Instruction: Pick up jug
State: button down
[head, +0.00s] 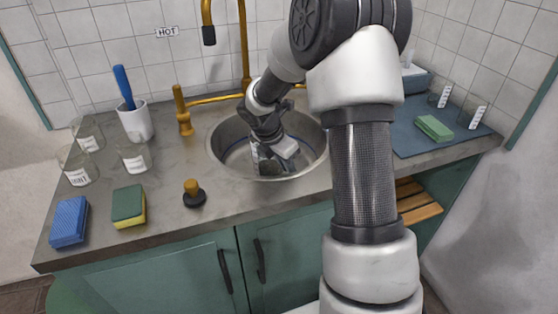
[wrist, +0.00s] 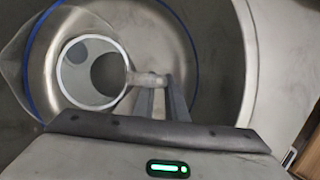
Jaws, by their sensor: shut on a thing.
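The jug (wrist: 91,98) shows in the wrist view as a pale round rim seen from above, with a grey inside and a short handle on its right. In the head view my gripper (head: 272,158) reaches down into the sink (head: 222,160). There my gripper and wrist hide most or all of the jug. I cannot tell whether the jug touches the sink's bottom.
A brass tap (head: 243,50) rises behind the sink. On the left of the counter are a white cup (head: 136,122) with a blue-handled tool, labelled glasses (head: 78,170), sponges (head: 128,206) and a black stopper (head: 194,197). A blue mat (head: 415,112) lies at the right.

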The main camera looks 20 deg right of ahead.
jog(key=shift+w+r, duration=0.1)
jog(key=shift+r, duration=0.2)
jog(key=shift+r+p, duration=1.8)
jog(key=shift+r, duration=3)
jog(key=shift+r, duration=0.15)
jog(key=s+r+p, duration=0.3)
jog(key=r+p, duration=0.2)
jog(key=shift+s+a+r+p, duration=0.2)
jog(key=shift+s+p, duration=0.1)
